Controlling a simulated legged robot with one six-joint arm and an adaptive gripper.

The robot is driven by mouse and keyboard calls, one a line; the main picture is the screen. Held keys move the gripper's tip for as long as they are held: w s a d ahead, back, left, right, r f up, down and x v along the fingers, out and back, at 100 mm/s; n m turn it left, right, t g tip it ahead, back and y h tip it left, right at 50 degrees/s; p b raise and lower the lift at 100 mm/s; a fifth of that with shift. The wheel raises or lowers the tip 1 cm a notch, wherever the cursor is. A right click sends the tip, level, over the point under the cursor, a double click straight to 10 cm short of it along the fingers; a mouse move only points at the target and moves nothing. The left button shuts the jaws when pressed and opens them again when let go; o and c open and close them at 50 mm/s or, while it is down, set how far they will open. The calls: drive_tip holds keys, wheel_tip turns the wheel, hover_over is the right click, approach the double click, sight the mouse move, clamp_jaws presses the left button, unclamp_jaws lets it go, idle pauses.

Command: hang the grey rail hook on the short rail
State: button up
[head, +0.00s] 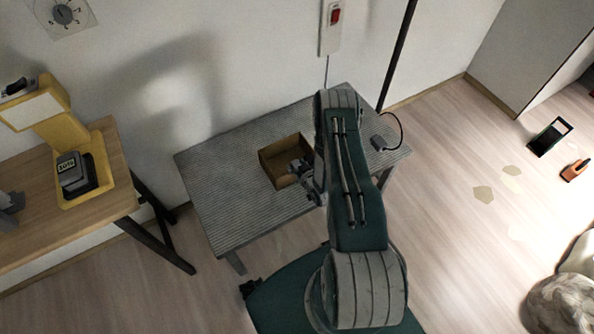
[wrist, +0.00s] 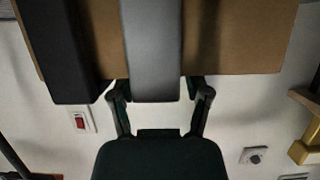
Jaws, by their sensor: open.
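My gripper (head: 303,175) is at the open brown box (head: 276,168) on the grey ribbed table in the head view. In the wrist view my gripper (wrist: 159,92) is open, with one finger on each side of a smooth grey bar-shaped piece (wrist: 152,50), likely the grey rail hook. Its far end runs out of the picture, and I cannot tell whether the fingers touch it. A black bar-shaped piece (wrist: 62,50) is left of it. Brown box board (wrist: 235,40) is behind both. I cannot make out the short rail in either view.
The ribbed table (head: 225,205) has bare room left of the box. A small grey block (head: 378,143) with a black cable is at its right. A wooden desk (head: 110,200) with a yellow stand (head: 95,155) is at left. A dark pole (head: 400,50) stands behind the table.

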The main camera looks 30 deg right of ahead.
drive_tip(key=shift+w+d+f, duration=0.15)
drive_tip(key=shift+w+f, duration=0.15)
drive_tip(key=shift+w, duration=0.35)
drive_tip(key=c, duration=0.7)
drive_tip(key=shift+r, duration=0.15)
